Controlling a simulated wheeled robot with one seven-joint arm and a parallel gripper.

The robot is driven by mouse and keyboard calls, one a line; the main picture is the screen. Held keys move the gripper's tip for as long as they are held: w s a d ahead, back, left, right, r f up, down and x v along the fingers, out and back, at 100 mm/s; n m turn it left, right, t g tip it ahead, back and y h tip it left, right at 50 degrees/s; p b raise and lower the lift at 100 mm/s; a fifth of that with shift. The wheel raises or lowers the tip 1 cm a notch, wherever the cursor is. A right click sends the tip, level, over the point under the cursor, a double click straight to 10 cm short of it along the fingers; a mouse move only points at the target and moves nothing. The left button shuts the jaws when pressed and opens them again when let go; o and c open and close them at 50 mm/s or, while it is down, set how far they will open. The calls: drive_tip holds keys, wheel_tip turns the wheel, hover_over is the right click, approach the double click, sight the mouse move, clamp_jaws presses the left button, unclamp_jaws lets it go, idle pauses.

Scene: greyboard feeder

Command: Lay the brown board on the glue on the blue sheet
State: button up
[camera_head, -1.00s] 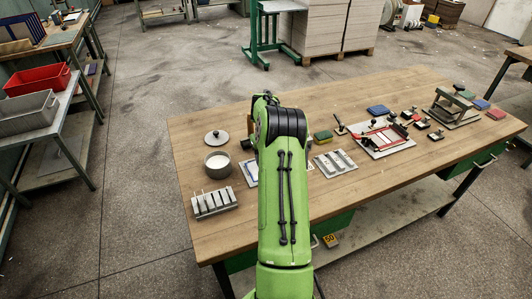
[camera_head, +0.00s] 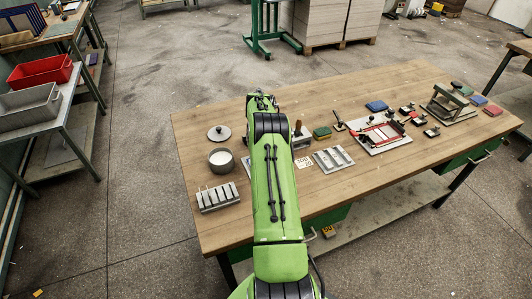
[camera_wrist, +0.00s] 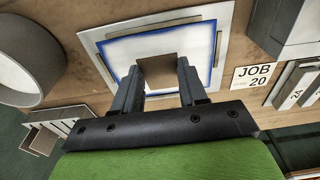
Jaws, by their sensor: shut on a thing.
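The brown board (camera_wrist: 160,70) is between the two fingers of my gripper (camera_wrist: 160,78), which is shut on it, in the wrist view. The blue sheet (camera_wrist: 111,48) shows as a blue border around a white area of glue (camera_wrist: 190,45). It lies on a pale grey plate (camera_wrist: 90,38). The board is over the near middle part of the white area; I cannot tell whether it touches it. The fingers and palm hide the near edge of the sheet. In the head view my arm hides the board and most of the sheet.
A grey pot (camera_head: 221,160) with white contents and its lid (camera_head: 219,133) stand left of my arm, with a slotted block (camera_head: 218,198) in front. A JOB 20 card (camera_head: 304,163) and a grey slotted rack (camera_head: 333,159) lie to the right. A red-framed fixture (camera_head: 383,136) stands farther right.

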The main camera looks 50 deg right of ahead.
drive_tip(key=o, duration=1.1)
drive_tip(key=shift+o, duration=0.2)
drive_tip(key=o, duration=0.5)
drive_tip(key=r+p, duration=0.1)
drive_tip(key=r, duration=0.1)
drive_tip(key=w+r+p, duration=0.1)
drive_tip(key=r+p, duration=0.1)
drive_tip(key=d+r+p, duration=0.1)
drive_tip(key=r+p, duration=0.1)
drive_tip(key=shift+w+r, duration=0.3)
drive_tip(key=shift+r, duration=0.1)
drive_tip(key=shift+f, duration=0.1)
